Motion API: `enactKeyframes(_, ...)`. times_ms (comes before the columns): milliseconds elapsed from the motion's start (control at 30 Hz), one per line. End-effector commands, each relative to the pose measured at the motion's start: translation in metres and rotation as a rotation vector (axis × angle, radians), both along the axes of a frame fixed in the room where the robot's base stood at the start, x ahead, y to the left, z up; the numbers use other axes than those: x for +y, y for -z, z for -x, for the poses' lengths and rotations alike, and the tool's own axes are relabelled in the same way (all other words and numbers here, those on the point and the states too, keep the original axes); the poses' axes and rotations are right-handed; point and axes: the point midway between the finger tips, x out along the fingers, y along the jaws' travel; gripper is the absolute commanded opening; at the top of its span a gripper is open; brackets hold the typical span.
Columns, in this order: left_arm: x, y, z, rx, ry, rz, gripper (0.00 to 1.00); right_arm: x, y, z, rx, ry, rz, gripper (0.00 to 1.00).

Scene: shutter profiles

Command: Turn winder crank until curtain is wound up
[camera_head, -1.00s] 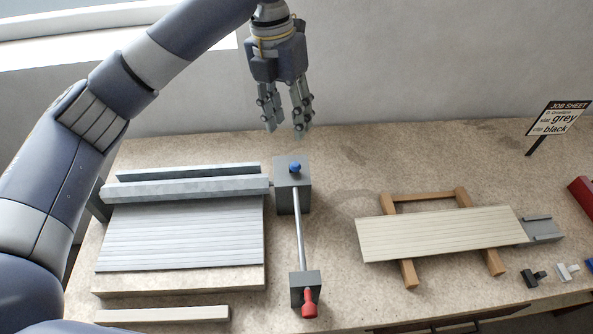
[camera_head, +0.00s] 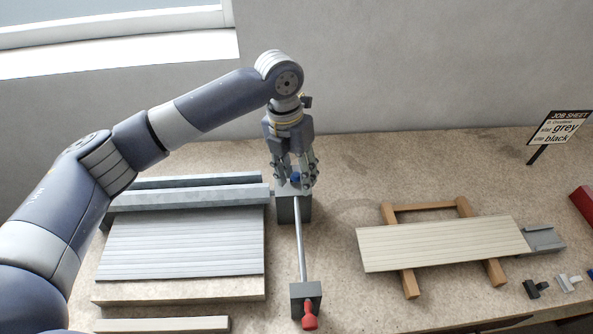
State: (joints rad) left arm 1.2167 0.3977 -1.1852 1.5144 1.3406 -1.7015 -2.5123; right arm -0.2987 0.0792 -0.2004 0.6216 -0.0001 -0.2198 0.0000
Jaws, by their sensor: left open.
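The grey slatted curtain (camera_head: 180,240) hangs unrolled over a pale board at the left, below the long grey roller bar (camera_head: 185,197). My right gripper is out of view.
A cream slatted panel (camera_head: 440,243) lies on a wooden frame (camera_head: 425,207) at the right, with a grey piece at its end. A job sheet sign (camera_head: 558,132) stands behind. Small black (camera_head: 537,288) and white (camera_head: 568,282) clips lie at front right. The back middle table is clear.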

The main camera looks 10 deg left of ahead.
Motion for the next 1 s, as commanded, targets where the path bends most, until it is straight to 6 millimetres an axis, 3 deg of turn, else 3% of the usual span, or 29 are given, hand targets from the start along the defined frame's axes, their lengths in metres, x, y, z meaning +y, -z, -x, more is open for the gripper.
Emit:
enactKeyframes(333,-0.0006,0.0041,0.0,-0.001,0.0,0.0,0.39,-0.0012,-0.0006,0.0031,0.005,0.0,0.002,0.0)
enactKeyframes(500,-0.001,0.0038,0.0002,-0.001,0.001,0.001,0.0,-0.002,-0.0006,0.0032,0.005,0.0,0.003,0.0)
enactKeyframes(1000,-0.0049,0.0091,0.0094,-0.097,0.012,-0.012,0.0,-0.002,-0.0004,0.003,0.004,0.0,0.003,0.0)
